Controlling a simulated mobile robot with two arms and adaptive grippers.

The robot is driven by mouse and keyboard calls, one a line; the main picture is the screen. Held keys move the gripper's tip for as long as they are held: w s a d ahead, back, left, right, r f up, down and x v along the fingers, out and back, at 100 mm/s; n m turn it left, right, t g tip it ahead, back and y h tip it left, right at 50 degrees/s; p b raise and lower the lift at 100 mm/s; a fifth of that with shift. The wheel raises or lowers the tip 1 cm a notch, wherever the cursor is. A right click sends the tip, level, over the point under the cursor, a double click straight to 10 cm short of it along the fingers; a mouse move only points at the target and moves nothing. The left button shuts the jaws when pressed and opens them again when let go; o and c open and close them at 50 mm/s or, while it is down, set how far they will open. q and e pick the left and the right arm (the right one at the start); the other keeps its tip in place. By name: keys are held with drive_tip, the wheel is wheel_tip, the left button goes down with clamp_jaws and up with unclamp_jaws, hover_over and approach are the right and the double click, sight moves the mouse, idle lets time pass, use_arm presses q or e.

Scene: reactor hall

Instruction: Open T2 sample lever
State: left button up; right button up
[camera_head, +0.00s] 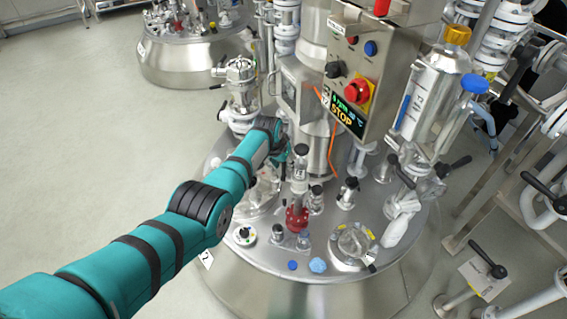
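My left arm reaches in from the lower left over the steel reactor lid (290,262). My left gripper (288,152) is at the far middle of the lid, beside the central column. It is small and partly hidden by my own wrist, so its fingers and anything between them cannot be made out. Small black-handled levers (443,168) stand at the right of the lid, under a steel sample bottle (432,92) with a yellow cap. I cannot tell which lever is the T2 sample lever. My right gripper is not in view.
A control box (362,70) with a red stop button and lit display stands above the lid, right of my gripper. A red fitting (297,217) and several valves rise from the lid. Pipes crowd the right; grey floor (70,130) is clear at left.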

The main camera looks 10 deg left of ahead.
use_arm(q)
drive_tip(key=shift+r, duration=0.1)
idle(0.3)
drive_tip(key=v, duration=0.7)
drive_tip(key=shift+r, duration=0.35)
drive_tip(key=shift+s+a, duration=0.1)
